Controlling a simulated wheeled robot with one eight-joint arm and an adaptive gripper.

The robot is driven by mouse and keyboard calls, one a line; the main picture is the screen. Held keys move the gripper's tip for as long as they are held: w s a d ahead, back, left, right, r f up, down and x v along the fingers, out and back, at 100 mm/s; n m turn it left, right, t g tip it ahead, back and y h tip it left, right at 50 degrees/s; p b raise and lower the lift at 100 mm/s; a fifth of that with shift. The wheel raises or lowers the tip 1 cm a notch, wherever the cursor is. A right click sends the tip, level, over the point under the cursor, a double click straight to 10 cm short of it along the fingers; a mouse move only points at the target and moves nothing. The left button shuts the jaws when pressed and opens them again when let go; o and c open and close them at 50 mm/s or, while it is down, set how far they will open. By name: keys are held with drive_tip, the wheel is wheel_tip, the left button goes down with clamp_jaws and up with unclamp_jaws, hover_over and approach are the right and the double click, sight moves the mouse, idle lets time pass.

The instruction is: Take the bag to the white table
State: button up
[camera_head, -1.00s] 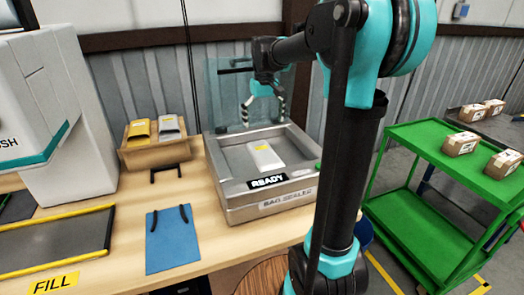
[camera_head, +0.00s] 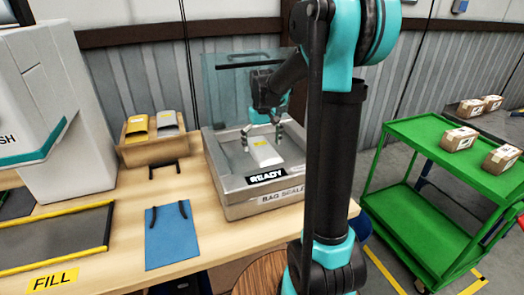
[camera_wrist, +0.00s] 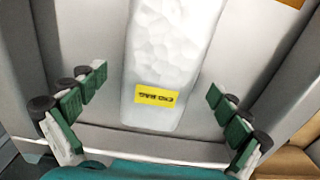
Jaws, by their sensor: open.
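The bag (camera_head: 266,156) is white with a yellow label and lies in the grey bag sealer (camera_head: 222,180), whose front sign reads READY. In the wrist view the bag (camera_wrist: 165,60) lies lengthwise between the fingers, with its label reading ESD BAG upside down. My gripper (camera_head: 262,143) is open over the sealer, its fingers on either side of the bag. In the wrist view both fingers of my gripper (camera_wrist: 160,82) stand clear of the bag. I see no white table in these views.
The sealer's clear lid (camera_head: 222,85) stands raised behind my gripper. A box (camera_head: 150,153) with grey and yellow packets and a blue panel (camera_head: 167,240) are on the wooden bench (camera_head: 110,272). A green cart (camera_head: 440,180) carries cartons at the right.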

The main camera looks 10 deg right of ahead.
drive_tip(key=c, duration=1.3)
